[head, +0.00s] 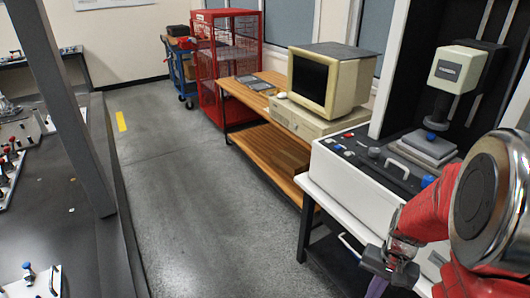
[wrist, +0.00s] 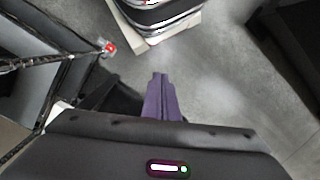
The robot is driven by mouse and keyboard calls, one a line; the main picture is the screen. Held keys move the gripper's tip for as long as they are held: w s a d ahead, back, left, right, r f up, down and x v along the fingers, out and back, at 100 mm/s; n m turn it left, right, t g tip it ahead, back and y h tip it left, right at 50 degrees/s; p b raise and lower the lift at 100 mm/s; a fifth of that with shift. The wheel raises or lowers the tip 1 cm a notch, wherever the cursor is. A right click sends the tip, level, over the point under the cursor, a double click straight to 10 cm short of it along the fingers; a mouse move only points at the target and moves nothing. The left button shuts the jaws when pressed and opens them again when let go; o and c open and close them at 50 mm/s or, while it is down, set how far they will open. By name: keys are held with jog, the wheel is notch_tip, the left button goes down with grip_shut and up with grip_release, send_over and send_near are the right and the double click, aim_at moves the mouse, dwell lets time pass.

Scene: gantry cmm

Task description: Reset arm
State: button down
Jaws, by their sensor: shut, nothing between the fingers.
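My arm, with a red sleeve and a round metal joint, reaches in at the lower right of the head view. My gripper (head: 376,286) is at its end, low by the front of the white-topped bench, with its purple fingers partly cut off by the lower picture edge. In the wrist view my gripper (wrist: 160,76) points away over the grey floor (wrist: 215,80). Its two purple fingers lie together, shut, with nothing between them.
A white instrument (head: 370,160) with knobs stands on a bench at right, close to my arm. A beige computer monitor (head: 330,82) sits on a wooden table (head: 265,147) behind. A red cage (head: 228,60) stands further back. Grey floor (head: 190,190) is clear between the bench and the dark table (head: 75,225).

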jog(key=s+a+r+n+t, duration=0.2)
jog(key=a+r, duration=0.5)
jog(key=r, duration=0.4)
jog(key=s+a+r+n+t+h, duration=0.1)
jog(key=a+r+n+t, duration=0.3)
jog(key=a+r, duration=0.4)
notch_tip(320, 180, up, 4)
jog(key=shift+s+a+f+n+t+h, duration=0.1)
jog(key=shift+s+a+n+t+h, duration=0.2)
jog(key=shift+s+n, duration=0.35)
jog(key=shift+s, duration=0.25)
